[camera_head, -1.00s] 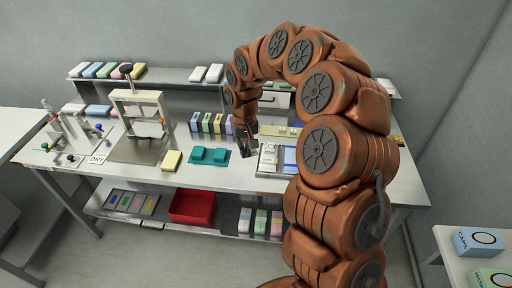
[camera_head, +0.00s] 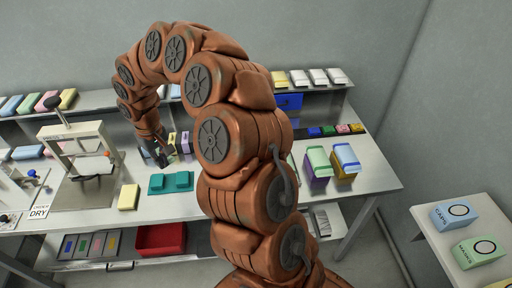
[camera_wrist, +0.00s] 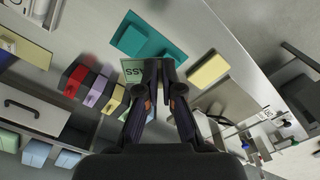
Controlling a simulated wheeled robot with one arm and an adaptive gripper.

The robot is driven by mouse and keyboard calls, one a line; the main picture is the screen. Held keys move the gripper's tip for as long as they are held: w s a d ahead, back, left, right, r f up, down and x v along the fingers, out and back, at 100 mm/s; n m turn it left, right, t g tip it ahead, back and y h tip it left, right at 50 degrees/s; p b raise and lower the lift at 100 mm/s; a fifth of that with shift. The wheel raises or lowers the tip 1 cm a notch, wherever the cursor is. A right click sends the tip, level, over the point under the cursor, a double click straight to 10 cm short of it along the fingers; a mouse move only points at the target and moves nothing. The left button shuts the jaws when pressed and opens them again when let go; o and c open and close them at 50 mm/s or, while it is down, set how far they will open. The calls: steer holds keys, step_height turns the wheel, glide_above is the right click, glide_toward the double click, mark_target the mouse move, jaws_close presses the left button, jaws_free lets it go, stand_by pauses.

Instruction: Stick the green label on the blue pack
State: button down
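My gripper (camera_wrist: 161,66) points down over the bench, its fingertips nearly together. A small pale green label (camera_wrist: 133,71) with dark print sits at the fingertips and seems held by them, partly hidden by the left finger. Just past the fingers stands a row of upright packs: a lilac pack (camera_wrist: 97,90), a yellow pack (camera_wrist: 114,99) and a light blue pack (camera_wrist: 151,109), largely hidden behind the fingers. In the head view my gripper (camera_head: 162,158) is by this row, beside the lilac pack (camera_head: 186,141); the blue one is hidden there.
A teal tray with teal pieces (camera_head: 156,184) and a yellow block (camera_head: 129,197) lie in front of the row. A press frame (camera_head: 82,151) stands to the left. Boxes (camera_head: 344,158) stand right of my arm. A shelf of packs (camera_head: 50,104) runs along the back.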

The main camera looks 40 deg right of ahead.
steer(key=s+d+f+n+b, duration=0.2)
steer(key=s+d, duration=0.3)
steer(key=d, duration=0.4)
steer(key=s+d+f+n+b, duration=0.3)
steer(key=s+d+n+b, duration=0.1)
steer(key=d, duration=0.6)
steer(key=s+d+f+n+b, duration=0.2)
steer(key=s+d, duration=0.3)
steer(key=d, duration=0.5)
steer(key=shift+s+d+f+n+b, duration=0.15)
steer(key=shift+s+f+n+b, duration=0.2)
steer(key=shift+n+b, duration=0.55)
steer(key=shift+w+f+b, duration=0.1)
steer(key=shift+f+b, duration=0.75)
steer(key=shift+f, duration=1.55)
steer(key=shift+f+b, duration=0.3)
steer(key=shift+f, duration=0.05)
steer(key=shift+f+b, duration=0.3)
steer(key=shift+b, duration=0.05)
steer(key=c, duration=1.2)
jaws_free()
steer(key=shift+c, duration=0.2)
steer(key=shift+r, duration=0.15)
